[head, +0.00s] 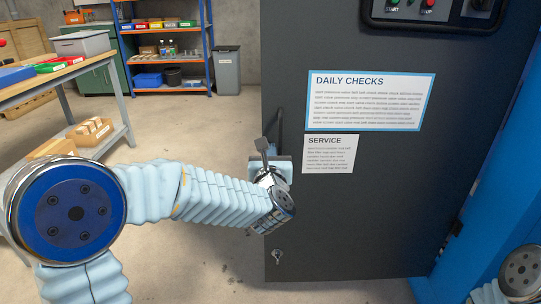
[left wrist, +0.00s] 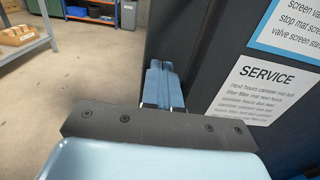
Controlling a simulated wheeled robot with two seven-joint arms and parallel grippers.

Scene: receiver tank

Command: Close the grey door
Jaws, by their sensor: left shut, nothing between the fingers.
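The grey door (head: 375,215) is a tall dark panel with a blue-edged DAILY CHECKS sheet and a SERVICE sheet on its face. It stands open, its free edge at the left and its right side by a blue cabinet frame (head: 465,215). A dark bar handle (head: 279,124) shows near the free edge. My left gripper (head: 284,165) is at the door's left part, just below the handle. In the left wrist view its blue fingers (left wrist: 162,88) are together and empty, close beside the door face (left wrist: 205,50); I cannot tell if they touch it. My right gripper is out of view.
A key lock (head: 278,256) sits low on the door. A workbench (head: 75,80) with bins stands at the left. A blue shelf rack (head: 165,55) and a grey bin (head: 227,75) are at the back. The concrete floor (head: 190,125) between is clear.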

